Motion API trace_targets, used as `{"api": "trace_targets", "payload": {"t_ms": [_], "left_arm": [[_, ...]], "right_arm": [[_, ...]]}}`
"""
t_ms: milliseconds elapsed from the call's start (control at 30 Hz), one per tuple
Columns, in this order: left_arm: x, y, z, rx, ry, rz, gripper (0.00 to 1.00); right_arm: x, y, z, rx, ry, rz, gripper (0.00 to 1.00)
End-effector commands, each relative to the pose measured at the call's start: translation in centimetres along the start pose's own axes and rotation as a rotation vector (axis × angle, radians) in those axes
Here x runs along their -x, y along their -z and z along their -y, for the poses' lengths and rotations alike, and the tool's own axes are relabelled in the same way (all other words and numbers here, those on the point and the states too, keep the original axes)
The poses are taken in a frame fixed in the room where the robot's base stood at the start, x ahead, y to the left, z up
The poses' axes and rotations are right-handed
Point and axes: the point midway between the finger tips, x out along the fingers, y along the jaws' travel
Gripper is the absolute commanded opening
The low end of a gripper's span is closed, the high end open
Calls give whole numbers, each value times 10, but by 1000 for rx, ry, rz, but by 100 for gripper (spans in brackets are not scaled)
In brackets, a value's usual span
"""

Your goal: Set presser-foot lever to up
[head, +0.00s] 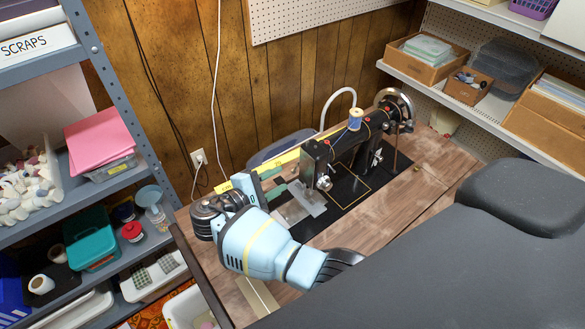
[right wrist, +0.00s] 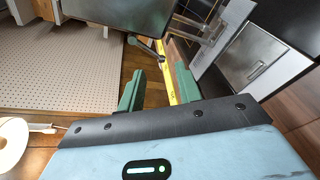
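The black sewing machine (head: 318,153) stands on a wooden table, with a blue thread spool (head: 355,119) on top. My right gripper (head: 278,181) is just left of the machine's head end, its green fingers pointing towards it. In the right wrist view the two green fingers (right wrist: 159,72) are apart with nothing between them. A small grey metal lever (right wrist: 148,48), which looks like the presser-foot lever, shows just beyond the fingertips, below the dark machine head (right wrist: 115,10). No contact shows. I cannot make out the lever in the head view. My left gripper is out of view.
A yellow ruler strip (right wrist: 184,84) lies behind the right finger. The metal plate (right wrist: 250,68) is at the right. The wooden tabletop (head: 415,190) is clear right of the machine. Grey shelves (head: 110,75) stand at the left, and white shelves (head: 470,97) hold wooden boxes.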

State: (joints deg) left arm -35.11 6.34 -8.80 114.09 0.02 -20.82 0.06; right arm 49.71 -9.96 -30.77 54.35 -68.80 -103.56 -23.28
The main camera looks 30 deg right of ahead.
Motion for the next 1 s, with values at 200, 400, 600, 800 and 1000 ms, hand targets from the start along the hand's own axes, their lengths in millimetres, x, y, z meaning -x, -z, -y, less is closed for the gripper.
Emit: {"api": "trace_targets", "payload": {"t_ms": [200,400,600,800,1000], "left_arm": [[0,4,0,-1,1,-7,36],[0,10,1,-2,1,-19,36],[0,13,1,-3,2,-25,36],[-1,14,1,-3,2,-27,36],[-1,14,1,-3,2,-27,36]], "right_arm": [[-35,-2,-1,0,-1,5,34],[-58,-1,-1,0,0,3,34],[-67,-1,-1,-1,0,3,34],[-67,-1,0,-1,0,2,34],[-67,-1,0,0,0,2,11]]}}
